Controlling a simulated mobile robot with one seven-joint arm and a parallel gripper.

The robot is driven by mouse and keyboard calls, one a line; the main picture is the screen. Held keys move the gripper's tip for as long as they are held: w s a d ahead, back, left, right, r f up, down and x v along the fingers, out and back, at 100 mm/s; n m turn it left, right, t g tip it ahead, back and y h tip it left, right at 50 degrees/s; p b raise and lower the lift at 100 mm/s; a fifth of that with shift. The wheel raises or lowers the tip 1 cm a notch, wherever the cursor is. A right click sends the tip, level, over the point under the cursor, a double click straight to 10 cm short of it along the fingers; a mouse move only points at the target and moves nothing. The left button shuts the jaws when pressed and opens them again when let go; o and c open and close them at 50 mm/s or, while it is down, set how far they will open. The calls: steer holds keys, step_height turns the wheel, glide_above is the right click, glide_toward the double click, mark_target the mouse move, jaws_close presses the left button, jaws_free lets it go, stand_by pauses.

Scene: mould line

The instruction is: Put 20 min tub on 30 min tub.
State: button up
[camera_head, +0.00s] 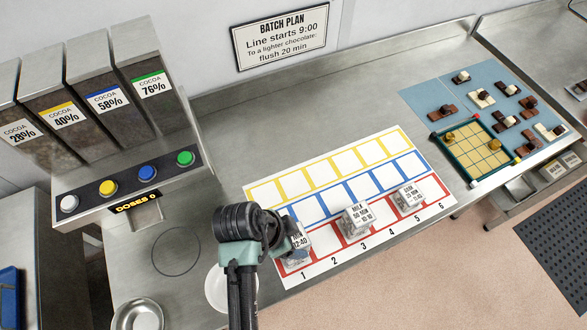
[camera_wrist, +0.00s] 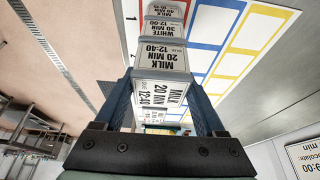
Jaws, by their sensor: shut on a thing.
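My gripper (camera_wrist: 163,120) is shut on a clear tub labelled MILK 20 MIN, 12:40 (camera_wrist: 163,64), with the tub between its two fingers. In the wrist view a tub labelled WHITE 30 MIN (camera_wrist: 166,27) shows just beyond the held tub. In the head view my gripper (camera_head: 289,243) is over slot 1 of the mat, with the held tub's label (camera_head: 301,240) partly hidden by my wrist. I cannot tell whether the held tub touches the 30 min tub or is above it.
The slotted mat (camera_head: 265,181) has another tub (camera_head: 357,217) near slot 3 and one (camera_head: 408,196) near slot 5. A white plate (camera_head: 217,290) and steel bowl (camera_head: 138,315) are at left, a cocoa dispenser (camera_head: 130,185) behind.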

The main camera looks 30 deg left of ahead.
steer(key=shift+f, duration=0.15)
steer(key=o, duration=1.4)
steer(key=shift+o, duration=0.2)
steer(key=v, duration=1.2)
steer(key=shift+p, duration=0.3)
